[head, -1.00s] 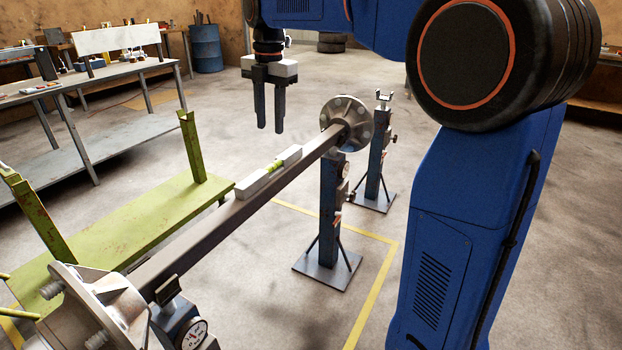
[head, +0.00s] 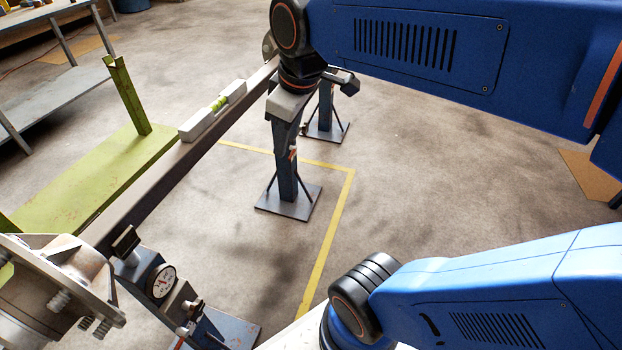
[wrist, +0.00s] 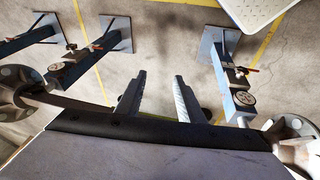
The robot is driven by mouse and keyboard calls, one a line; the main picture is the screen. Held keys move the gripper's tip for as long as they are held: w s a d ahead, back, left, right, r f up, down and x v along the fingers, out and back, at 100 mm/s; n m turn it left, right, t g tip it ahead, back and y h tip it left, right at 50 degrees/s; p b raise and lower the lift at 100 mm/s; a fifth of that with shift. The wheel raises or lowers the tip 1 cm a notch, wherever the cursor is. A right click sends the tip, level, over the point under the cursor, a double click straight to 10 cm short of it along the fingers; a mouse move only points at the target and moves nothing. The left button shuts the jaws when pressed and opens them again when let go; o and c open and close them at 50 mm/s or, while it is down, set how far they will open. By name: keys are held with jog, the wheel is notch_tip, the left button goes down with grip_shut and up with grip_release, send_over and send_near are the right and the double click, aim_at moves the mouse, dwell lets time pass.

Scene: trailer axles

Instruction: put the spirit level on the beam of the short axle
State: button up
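The spirit level (head: 212,110), white with a green vial in its middle, lies lengthwise on top of the axle's beam (head: 152,188) in the head view. Only one axle shows, and I cannot tell its length class. My gripper (head: 317,110) is off to the right of the level, near the axle's far end, and partly hides that end. In the wrist view my gripper (wrist: 158,92) has its two fingers apart with nothing between them. I cannot make out the level in the wrist view; the gripper's body hides much of the beam.
A stand (head: 287,180) is under the far end, with another stand (head: 326,115) behind. A stand with a dial (head: 160,281) is by the near hub (head: 60,285). A green bench (head: 95,180) runs left of the beam. The floor at right is mostly clear.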

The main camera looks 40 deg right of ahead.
jog(key=s+d+f+m+t, duration=0.1)
jog(key=s+f+m, duration=0.5)
jog(key=s+f, duration=0.1)
jog(key=shift+s+f, duration=0.15)
jog(key=shift+f, duration=0.1)
jog(key=shift+c, duration=0.6)
dwell(0.5)
